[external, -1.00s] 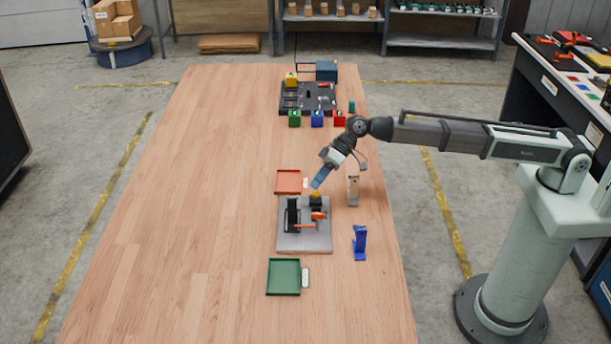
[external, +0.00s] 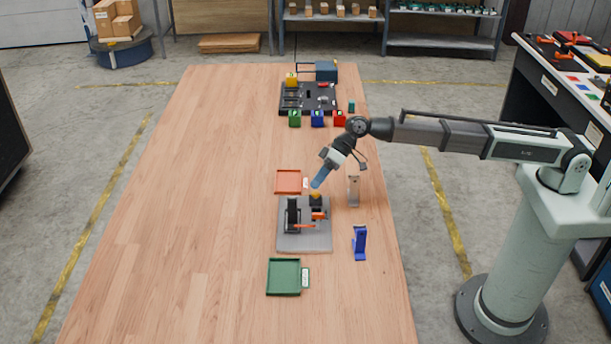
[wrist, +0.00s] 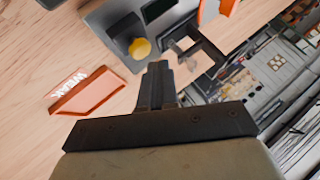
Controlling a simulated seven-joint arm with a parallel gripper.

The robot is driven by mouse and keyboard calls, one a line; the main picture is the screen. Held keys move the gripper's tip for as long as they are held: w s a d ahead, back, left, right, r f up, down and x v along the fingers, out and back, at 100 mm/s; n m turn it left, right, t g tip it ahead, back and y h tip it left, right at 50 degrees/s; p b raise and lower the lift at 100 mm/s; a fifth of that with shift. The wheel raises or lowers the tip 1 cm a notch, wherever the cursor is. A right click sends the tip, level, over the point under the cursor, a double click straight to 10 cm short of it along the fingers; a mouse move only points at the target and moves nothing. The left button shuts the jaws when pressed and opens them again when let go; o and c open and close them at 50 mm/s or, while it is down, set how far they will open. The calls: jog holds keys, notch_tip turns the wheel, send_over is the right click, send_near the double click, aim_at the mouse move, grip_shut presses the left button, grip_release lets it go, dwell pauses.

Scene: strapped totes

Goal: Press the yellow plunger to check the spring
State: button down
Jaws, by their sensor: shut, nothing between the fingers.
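The yellow plunger (external: 316,195) sits on a dark block on the grey fixture plate (external: 304,243). In the wrist view it is a round yellow cap (wrist: 140,48) beside the fingers. My gripper (external: 315,186) is shut and empty, tilted down, its tip just above the plunger in the external view. In the wrist view the closed fingertips (wrist: 158,66) lie a little right of and below the cap. I cannot tell whether they touch it.
An orange-red tray (external: 289,192), labelled WEAK in the wrist view, lies behind the fixture. A green tray (external: 283,291) lies in front. A grey post (external: 353,190) and a blue stand (external: 360,243) stand to the right. The table's left side is clear.

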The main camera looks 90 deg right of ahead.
jog(key=shift+f, duration=0.25)
dwell(0.4)
jog(key=shift+f, duration=0.2)
jog(key=shift+f, duration=0.7)
dwell(1.4)
jog(key=shift+r, duration=1.15)
jog(key=shift+r, duration=2.5)
